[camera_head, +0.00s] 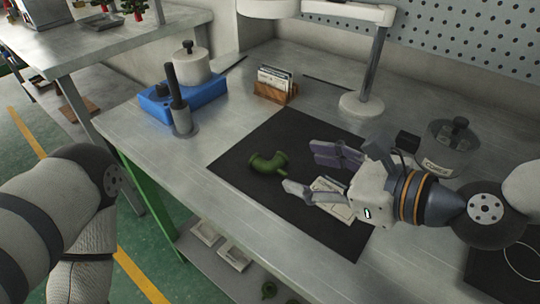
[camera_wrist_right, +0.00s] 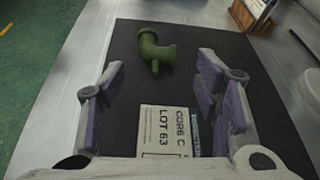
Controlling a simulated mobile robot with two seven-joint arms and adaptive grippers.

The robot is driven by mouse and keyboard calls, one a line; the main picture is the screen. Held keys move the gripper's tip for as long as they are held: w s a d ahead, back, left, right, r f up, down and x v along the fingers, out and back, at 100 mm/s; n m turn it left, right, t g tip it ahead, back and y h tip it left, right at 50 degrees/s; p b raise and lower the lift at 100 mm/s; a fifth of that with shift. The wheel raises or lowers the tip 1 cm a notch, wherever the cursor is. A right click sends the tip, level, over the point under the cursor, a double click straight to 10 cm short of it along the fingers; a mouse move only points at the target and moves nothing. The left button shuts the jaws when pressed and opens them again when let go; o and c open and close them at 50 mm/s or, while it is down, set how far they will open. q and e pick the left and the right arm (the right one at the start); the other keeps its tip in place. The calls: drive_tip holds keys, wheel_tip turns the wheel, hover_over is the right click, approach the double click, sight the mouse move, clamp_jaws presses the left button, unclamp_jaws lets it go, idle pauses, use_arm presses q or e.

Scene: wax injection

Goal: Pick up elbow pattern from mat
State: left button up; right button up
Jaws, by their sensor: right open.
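The green elbow pattern (camera_head: 267,163) lies on the black mat (camera_head: 236,153) on the workbench. It also shows in the right wrist view (camera_wrist_right: 155,48), near the top of the mat, beyond my fingertips. My right gripper (camera_head: 302,170) is open and empty, over the mat to the right of the elbow pattern, with its fingers pointing toward it. The fingers do not touch the elbow. A white card (camera_wrist_right: 167,130) marked "CORE C LOT 53" lies on the mat between my fingers in the wrist view. The left arm shows at the left edge; its gripper is out of view.
A wooden card holder (camera_head: 272,90) and a lamp stand (camera_head: 362,104) are behind the mat. The left front bench is clear.

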sight(277, 162)
drive_tip(key=x, duration=0.7)
drive_tip(key=shift+w+a, duration=0.2)
drive_tip(key=shift+a, duration=0.15)
drive_tip(key=c, duration=0.9)
